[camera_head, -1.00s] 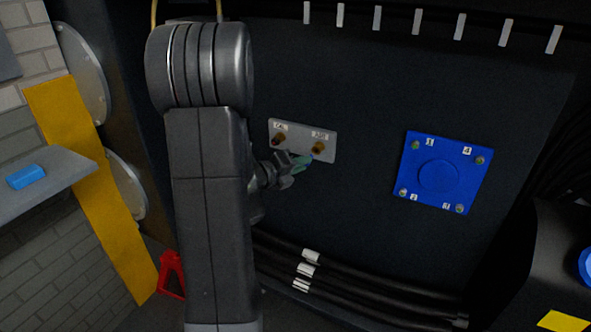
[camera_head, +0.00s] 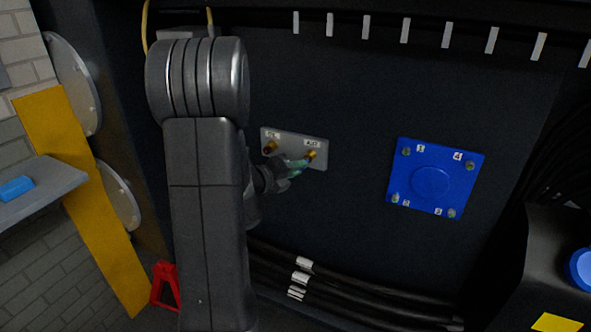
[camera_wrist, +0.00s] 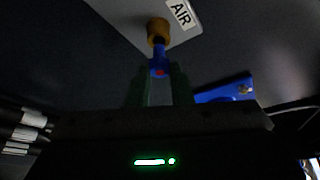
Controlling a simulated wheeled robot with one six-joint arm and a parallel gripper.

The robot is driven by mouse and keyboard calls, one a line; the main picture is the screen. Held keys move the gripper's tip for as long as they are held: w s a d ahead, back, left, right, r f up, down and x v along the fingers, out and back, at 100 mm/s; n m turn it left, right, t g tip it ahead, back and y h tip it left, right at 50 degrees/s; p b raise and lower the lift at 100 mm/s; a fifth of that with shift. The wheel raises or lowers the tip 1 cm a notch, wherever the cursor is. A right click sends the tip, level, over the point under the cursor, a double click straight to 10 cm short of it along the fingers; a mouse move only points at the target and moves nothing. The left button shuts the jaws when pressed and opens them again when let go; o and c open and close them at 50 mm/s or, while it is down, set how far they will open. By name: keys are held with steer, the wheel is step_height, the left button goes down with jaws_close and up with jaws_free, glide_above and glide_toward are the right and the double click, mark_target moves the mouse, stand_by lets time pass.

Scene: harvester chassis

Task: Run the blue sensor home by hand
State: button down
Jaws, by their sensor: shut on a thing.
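The blue sensor (camera_wrist: 159,60) is held upright between the green-tinted fingers of my gripper (camera_wrist: 160,85) in the wrist view. Its upper end meets the brass fitting (camera_wrist: 158,32) marked AIR; I cannot tell how far it is seated. In the head view my gripper (camera_head: 296,166) reaches from behind my arm to the right-hand brass fitting (camera_head: 311,155) on the grey port plate (camera_head: 290,148). The sensor is mostly hidden there by the fingers.
A second brass fitting (camera_head: 270,147) sits on the left of the port plate. A blue bolted cover (camera_head: 432,185) is to the right. Cables with white tags (camera_head: 300,278) run below. A blue block (camera_head: 16,187) lies on a grey shelf (camera_head: 50,192) at left.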

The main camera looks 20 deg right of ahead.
steer(key=shift+w+d, duration=0.9)
steer(key=shift+d, duration=0.2)
steer(key=shift+f, duration=0.15)
stand_by(0.6)
stand_by(0.4)
steer(key=m+y+b, duration=0.1)
steer(key=m+b, duration=0.1)
steer(key=b, duration=0.1)
steer(key=shift+s+f, duration=0.1)
steer(key=shift+f, duration=0.05)
steer(key=shift+m+t+y+b, duration=0.5)
steer(key=shift+m+y+b, duration=0.1)
steer(key=shift+m+b, duration=0.35)
steer(key=shift+r, duration=0.25)
steer(key=c, duration=1.2)
jaws_free()
steer(key=shift+r, duration=0.15)
